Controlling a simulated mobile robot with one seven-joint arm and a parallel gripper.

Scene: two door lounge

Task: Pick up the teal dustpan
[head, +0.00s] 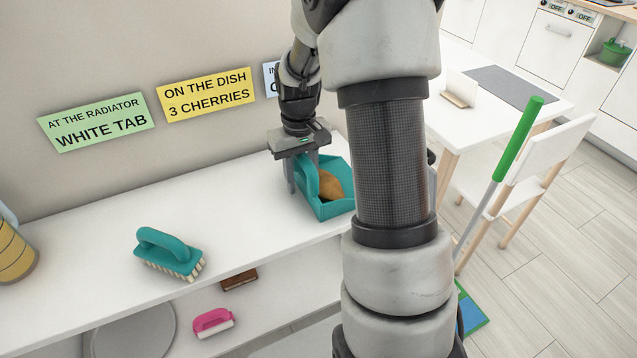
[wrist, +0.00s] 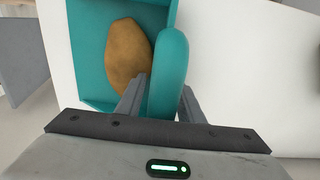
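The teal dustpan (head: 337,208) sits on the white shelf top, near its right end. Its rounded handle (wrist: 170,75) stands up beside a brown, potato-like lump (head: 330,185) lying in the pan; the lump also shows in the wrist view (wrist: 127,58). My gripper (head: 305,172) points down over the dustpan. In the wrist view my gripper's fingers (wrist: 163,100) are on either side of the handle, close against it, with no clear gap. The far part of the pan is cut off in the wrist view, and my arm is close to its right side in the head view.
A teal brush (head: 165,250) lies on the shelf top (head: 80,268), left of the dustpan. A yellow container (head: 14,250) stands at the far left. A pink brush (head: 213,321) is below. A green-handled pole (head: 518,140) leans by a white chair (head: 540,165) at right.

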